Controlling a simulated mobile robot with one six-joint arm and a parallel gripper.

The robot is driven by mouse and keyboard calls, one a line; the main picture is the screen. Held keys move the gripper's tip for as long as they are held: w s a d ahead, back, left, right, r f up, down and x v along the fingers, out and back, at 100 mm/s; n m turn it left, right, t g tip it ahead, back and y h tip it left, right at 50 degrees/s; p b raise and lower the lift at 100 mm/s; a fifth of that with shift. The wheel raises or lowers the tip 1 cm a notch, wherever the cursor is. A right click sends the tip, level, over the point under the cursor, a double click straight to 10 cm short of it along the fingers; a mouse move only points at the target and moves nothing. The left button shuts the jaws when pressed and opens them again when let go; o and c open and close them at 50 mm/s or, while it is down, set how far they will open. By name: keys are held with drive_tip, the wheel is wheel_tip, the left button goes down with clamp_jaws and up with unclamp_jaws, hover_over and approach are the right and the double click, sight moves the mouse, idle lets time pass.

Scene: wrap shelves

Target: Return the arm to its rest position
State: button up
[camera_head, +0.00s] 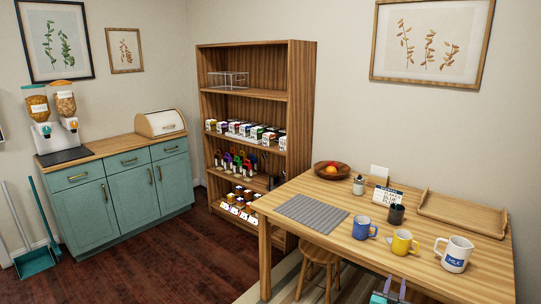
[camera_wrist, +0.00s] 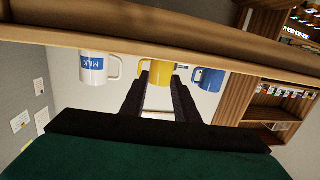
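My gripper (camera_head: 395,287) shows at the bottom edge of the head view, in front of the table's near edge. In the wrist view, which is upside down, its two dark fingers (camera_wrist: 161,76) stand apart with nothing seen held between them. The yellow mug (camera_head: 403,244) stands on the table beyond the fingers; it also shows behind the fingertips in the wrist view (camera_wrist: 158,64). Most of my arm is out of view.
The wooden table (camera_head: 336,237) holds a blue mug (camera_head: 363,228), a white milk jug (camera_head: 454,254), a dark cup (camera_head: 396,214), a grey mat (camera_head: 311,214), a fruit bowl (camera_head: 331,170) and a wooden tray (camera_head: 462,213). A stool (camera_head: 319,256) stands at the near side. Open floor (camera_head: 150,262) lies left.

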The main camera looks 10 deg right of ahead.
drive_tip(key=w+a+f+n+g+y, duration=0.1)
drive_tip(key=w+a+f+n+y, duration=0.15)
drive_tip(key=a+f, duration=0.6)
drive_tip(key=w+a+f+n+y, duration=0.15)
drive_tip(key=a+f+y, duration=0.3)
drive_tip(key=a, duration=0.75)
drive_tip(key=w+a+f+n+g+y, duration=0.1)
drive_tip(key=a+f+n+y, duration=0.1)
drive_tip(key=a+f, duration=0.65)
drive_tip(key=s+a+f+n+g+y, duration=0.2)
drive_tip(key=s+a+f, duration=0.3)
drive_tip(key=a, duration=0.2)
drive_tip(key=s+a+f+n+g+y, duration=0.1)
drive_tip(key=s+a+f+g, duration=0.2)
drive_tip(key=s+a+f, duration=0.3)
drive_tip(key=s+a+g, duration=0.2)
drive_tip(key=s+g, duration=0.3)
drive_tip(key=s, duration=0.6)
drive_tip(key=s+a+f+g, duration=0.1)
drive_tip(key=s+g, duration=0.4)
drive_tip(key=s, duration=0.7)
drive_tip(key=shift+s+a+f+g, duration=0.15)
drive_tip(key=shift+s+a+g, duration=0.1)
drive_tip(key=shift+a+g, duration=0.15)
drive_tip(key=shift+s, duration=0.2)
